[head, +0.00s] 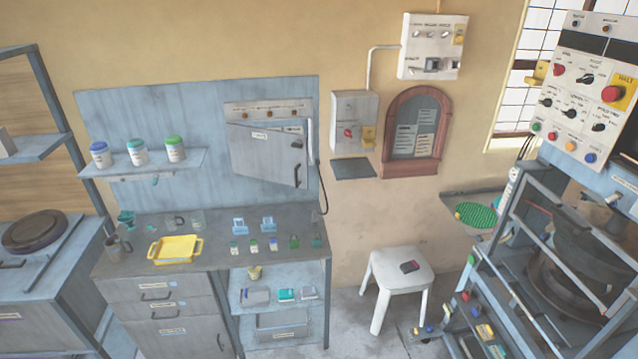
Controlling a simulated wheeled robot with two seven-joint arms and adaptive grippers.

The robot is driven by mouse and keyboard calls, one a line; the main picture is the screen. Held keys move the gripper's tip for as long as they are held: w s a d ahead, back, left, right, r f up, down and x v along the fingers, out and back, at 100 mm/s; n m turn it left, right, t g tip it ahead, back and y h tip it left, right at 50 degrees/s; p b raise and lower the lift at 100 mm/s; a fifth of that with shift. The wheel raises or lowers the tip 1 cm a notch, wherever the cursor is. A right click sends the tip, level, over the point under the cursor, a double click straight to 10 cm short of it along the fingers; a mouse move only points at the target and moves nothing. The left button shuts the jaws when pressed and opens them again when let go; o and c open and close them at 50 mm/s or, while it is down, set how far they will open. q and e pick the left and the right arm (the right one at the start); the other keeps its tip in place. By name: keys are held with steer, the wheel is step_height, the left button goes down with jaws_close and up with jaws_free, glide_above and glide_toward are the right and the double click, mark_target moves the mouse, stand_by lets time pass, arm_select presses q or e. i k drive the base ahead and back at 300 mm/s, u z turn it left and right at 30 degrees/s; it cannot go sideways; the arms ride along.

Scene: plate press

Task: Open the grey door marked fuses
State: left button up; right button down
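A grey door (262,157) is on a wall box above the workbench in the head view. It has a small pale label near its top, too small to read, and a dark upright handle (297,175) near its right edge. The door's top edge slants down to the right, away from the panel (268,112) above it, so it looks partly swung out, with its hinge side at the left. Part of the box face and another small label show above the door's right part. Neither of my grippers is in view.
The workbench (215,230) below holds a yellow tray (175,249), cups and small bottles. A shelf (150,165) with several jars is left of the door. A hanging cable (318,180) runs at its right. A white stool (396,277) and a large machine (570,230) stand at right.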

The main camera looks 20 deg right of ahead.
mark_target(257, 153)
steer(key=z, duration=0.55)
steer(key=i, duration=0.7)
steer(key=z, duration=0.5)
steer(key=i, duration=0.75)
steer(key=u, duration=0.85)
steer(key=i, duration=0.6)
steer(key=u, duration=0.5)
